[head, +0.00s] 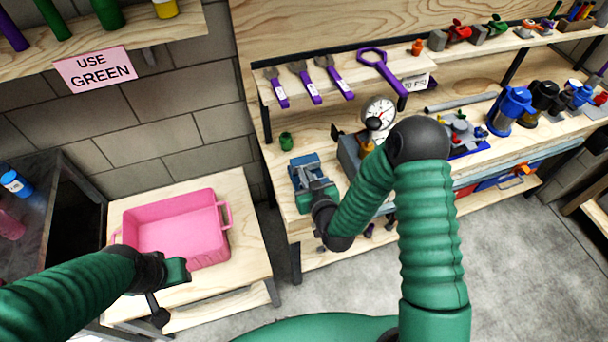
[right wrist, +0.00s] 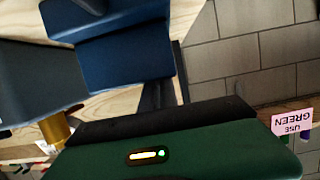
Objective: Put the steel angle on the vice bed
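The blue vice (head: 304,168) stands at the left end of the workbench; its blue body also fills the upper left of the right wrist view (right wrist: 115,50). My right gripper (head: 312,197) is right at the vice's near side, and its fingertips are hidden, so its opening and any contact cannot be told. A long grey metal bar (head: 462,102), possibly the steel angle, lies at the back of the bench, away from both grippers. My left gripper (head: 172,283) is at the near edge of the small table; its opening is unclear.
A pink bin (head: 180,228) sits on the small wooden table (head: 250,252). A pressure gauge (head: 379,113) stands on the bench right of the vice. Purple-handled tools (head: 310,85) lie on the shelf above. A small green jar (head: 286,141) stands behind the vice. Blue and black pumps (head: 510,108) fill the right.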

